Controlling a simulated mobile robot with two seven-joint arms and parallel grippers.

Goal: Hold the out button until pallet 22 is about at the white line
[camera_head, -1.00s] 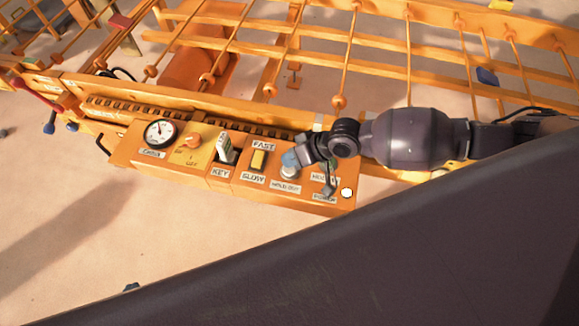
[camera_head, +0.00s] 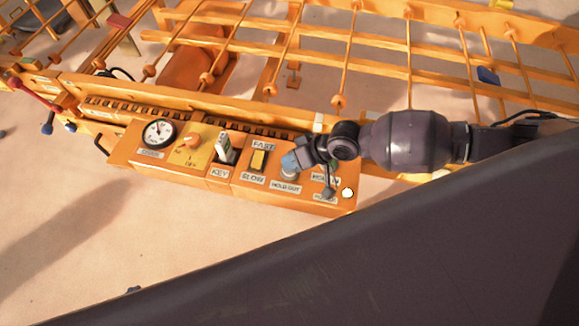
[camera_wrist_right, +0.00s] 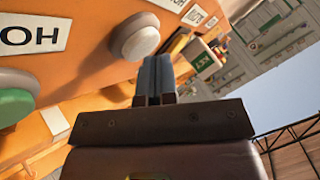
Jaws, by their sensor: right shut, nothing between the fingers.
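The orange control panel (camera_head: 225,188) runs along the near side of the roller frame. Its pale round HOLD OUT button (camera_head: 290,174) is partly covered by my right gripper (camera_head: 292,160). In the right wrist view, the gripper (camera_wrist_right: 157,68) is shut and empty, with its fingertips close to the pale button (camera_wrist_right: 140,38). I cannot tell whether they touch it. A green button (camera_wrist_right: 14,106) is at the left edge there. I cannot make out a pallet numbered 22 or the white line. My left gripper is not in view.
The panel also has a dial (camera_head: 159,133), an orange knob (camera_head: 190,143), a key switch (camera_head: 223,149) and a yellow FAST/SLOW switch (camera_head: 258,160). Orange rails and rollers (camera_head: 390,67) fill the space behind it.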

